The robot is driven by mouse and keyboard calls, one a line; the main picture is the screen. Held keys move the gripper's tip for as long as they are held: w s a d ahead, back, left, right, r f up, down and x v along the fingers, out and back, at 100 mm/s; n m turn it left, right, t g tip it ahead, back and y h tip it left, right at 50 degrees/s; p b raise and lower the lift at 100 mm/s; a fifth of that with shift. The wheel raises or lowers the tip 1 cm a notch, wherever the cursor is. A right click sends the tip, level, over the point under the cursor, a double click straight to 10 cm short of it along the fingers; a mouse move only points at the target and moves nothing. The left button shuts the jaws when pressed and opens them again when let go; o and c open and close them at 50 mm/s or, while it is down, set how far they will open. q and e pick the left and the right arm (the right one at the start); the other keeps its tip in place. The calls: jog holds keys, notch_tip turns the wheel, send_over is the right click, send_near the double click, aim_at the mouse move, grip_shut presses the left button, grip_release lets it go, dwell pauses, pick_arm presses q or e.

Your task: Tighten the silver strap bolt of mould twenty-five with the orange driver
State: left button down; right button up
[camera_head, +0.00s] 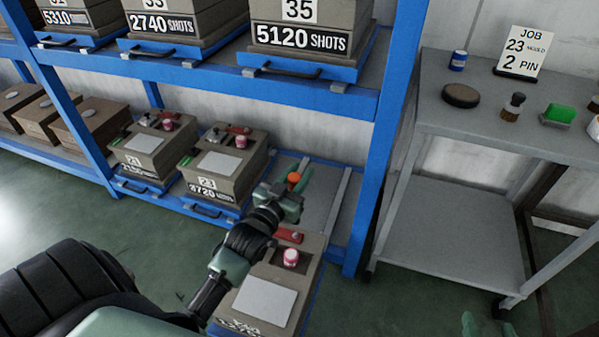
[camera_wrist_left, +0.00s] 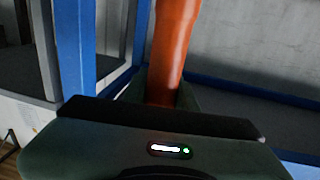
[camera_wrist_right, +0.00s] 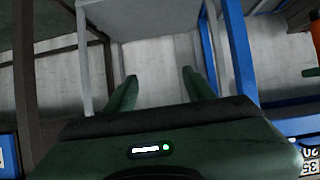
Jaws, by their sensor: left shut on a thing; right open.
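My left gripper (camera_head: 292,187) is shut on the orange driver (camera_head: 294,178), whose orange handle fills the upper middle of the left wrist view (camera_wrist_left: 173,45). It hovers at the back end of the nearest mould (camera_head: 297,268), by its red strap (camera_head: 288,236). My arm hides part of this mould, and its number is cut off at the front. I cannot make out the silver bolt or the driver's tip. My right gripper (camera_wrist_right: 157,85) is open and empty. In the head view only bits of its green fingers show at the bottom edge.
Two similar moulds (camera_head: 225,172) (camera_head: 152,150) stand on the lower shelf to the left. Blue rack uprights (camera_head: 385,140) stand close to the right of my left gripper. A grey trolley (camera_head: 455,225) holds a job card (camera_head: 521,53) and small items. Its lower shelf is clear.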

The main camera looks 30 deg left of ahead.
pick_arm(q)
jog(key=shift+f+b, duration=1.4)
jog(key=shift+f, duration=1.2)
pick_arm(e)
jog(key=w+a+r+t+y, duration=0.2)
jog(key=r+t, duration=0.5)
jog(key=r, duration=0.6)
jog(key=shift+w+a+t, duration=0.3)
jog(key=shift+w+a, duration=0.05)
jog(key=shift+w, duration=0.3)
jog(key=shift+f, duration=0.15)
pick_arm(q)
jog(key=shift+p, duration=0.35)
pick_arm(e)
jog(key=shift+w+d+f+g, duration=0.1)
jog(key=shift+d+f+g, duration=0.1)
jog(key=shift+f+g, duration=0.95)
jog(key=shift+f+t, duration=0.25)
jog(key=shift+f, duration=0.2)
pick_arm(q)
jog(key=shift+p, duration=0.3)
pick_arm(e)
jog(key=shift+s+d+f+g+h, duration=0.15)
jog(key=shift+f+g, duration=0.25)
jog(key=shift+f, duration=0.3)
jog(key=shift+s+d+f+g+h, duration=0.15)
jog(key=shift+f+g, duration=0.25)
jog(key=shift+f, duration=0.25)
